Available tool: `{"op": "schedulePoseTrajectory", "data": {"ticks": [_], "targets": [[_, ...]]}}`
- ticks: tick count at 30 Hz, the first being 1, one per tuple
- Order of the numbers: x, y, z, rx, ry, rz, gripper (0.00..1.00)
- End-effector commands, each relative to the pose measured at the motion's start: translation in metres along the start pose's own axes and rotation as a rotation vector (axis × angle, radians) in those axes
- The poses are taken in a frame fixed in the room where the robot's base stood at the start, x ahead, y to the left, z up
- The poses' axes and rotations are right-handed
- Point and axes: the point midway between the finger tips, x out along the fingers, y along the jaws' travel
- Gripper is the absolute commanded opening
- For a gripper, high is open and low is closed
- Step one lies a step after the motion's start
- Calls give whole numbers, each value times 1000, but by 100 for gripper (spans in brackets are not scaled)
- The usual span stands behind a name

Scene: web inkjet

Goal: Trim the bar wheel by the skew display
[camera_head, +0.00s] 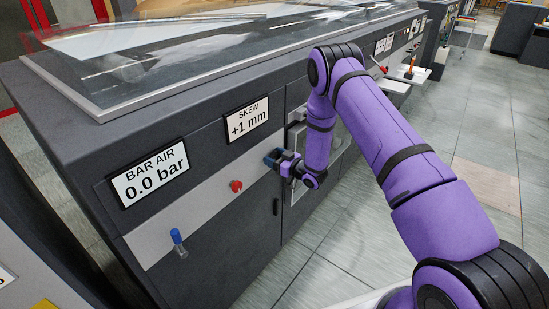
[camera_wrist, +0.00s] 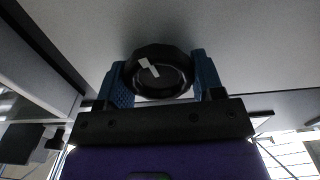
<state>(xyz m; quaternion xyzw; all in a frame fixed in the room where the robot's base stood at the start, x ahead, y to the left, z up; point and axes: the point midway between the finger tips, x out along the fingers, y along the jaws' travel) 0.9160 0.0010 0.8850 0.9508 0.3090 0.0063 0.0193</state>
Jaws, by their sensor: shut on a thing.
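The bar wheel (camera_wrist: 160,80) is a round black knob with a white mark on its face, seen in the wrist view against the pale panel. The two blue fingers of my gripper (camera_head: 275,159) are shut on it, one on each side. In the head view, the gripper and wrist hide most of the wheel. The skew display (camera_head: 247,119) is on the machine's front, above and left of my gripper, and reads +1 mm.
The bar air display (camera_head: 150,175) to the left reads 0.0 bar. A red knob (camera_head: 236,186) and a blue-handled valve (camera_head: 179,243) stick out of the pale strip left of my gripper. The tiled floor (camera_head: 330,240) is clear in front.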

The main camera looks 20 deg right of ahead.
Motion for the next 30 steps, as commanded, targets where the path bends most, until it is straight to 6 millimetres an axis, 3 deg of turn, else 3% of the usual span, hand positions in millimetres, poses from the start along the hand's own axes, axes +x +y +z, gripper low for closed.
{"op": "schedulePoseTrajectory", "data": {"ticks": [15, 30], "targets": [[0, -2, 1, -403, -1, 0, 38], [-1, -2, 1, -547, -1, 1, 38]]}}
